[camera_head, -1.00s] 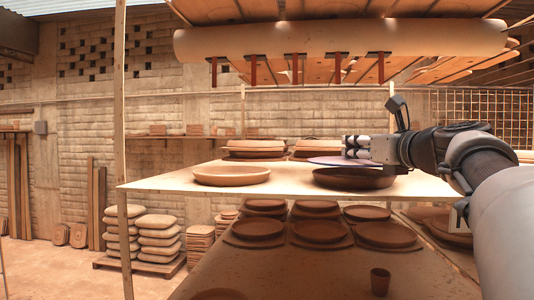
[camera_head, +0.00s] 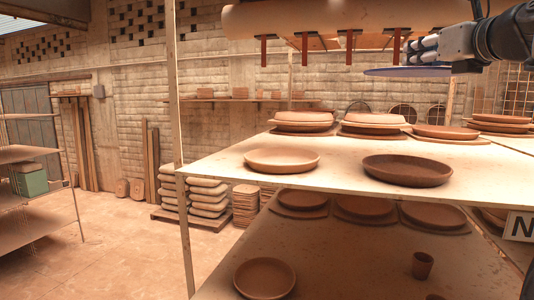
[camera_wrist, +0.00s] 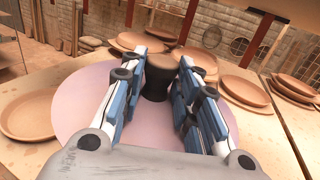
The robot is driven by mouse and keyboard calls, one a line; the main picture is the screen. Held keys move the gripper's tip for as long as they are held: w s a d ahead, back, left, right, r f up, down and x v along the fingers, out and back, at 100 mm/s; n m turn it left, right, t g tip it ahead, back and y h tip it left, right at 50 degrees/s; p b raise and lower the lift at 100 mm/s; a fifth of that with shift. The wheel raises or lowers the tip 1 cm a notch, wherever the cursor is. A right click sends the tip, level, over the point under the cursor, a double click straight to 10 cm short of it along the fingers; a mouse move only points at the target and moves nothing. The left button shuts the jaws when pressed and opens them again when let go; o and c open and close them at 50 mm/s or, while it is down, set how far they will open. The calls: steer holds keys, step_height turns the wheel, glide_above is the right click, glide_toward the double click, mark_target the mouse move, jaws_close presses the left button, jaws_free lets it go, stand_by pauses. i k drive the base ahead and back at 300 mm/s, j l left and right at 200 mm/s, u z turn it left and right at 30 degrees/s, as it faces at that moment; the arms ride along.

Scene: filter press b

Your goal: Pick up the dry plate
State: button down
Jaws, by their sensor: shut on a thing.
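My gripper (camera_head: 424,50) is at the upper right of the head view, in the air above the upper shelf. In the wrist view, its blue and white fingers are shut on a dark knob (camera_wrist: 157,76). Below the knob is a flat, round, pale purple disc (camera_wrist: 78,118), which shows edge-on in the head view (camera_head: 407,72). A paler clay plate (camera_head: 282,160) lies on the upper shelf and shows left of the disc in the wrist view (camera_wrist: 30,113). A darker brown plate (camera_head: 407,170) lies to its right. The gripper is apart from both plates.
More plates, some stacked (camera_head: 303,120), stand along the back of the upper shelf (camera_head: 330,190). A lower shelf carries plates and a small cup (camera_head: 422,265). A post (camera_head: 178,130) rises at the shelf's left corner. An overhead rack (camera_head: 330,18) hangs near my gripper's height.

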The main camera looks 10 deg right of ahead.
mark_target(275, 160)
steer(key=k+j, duration=0.8)
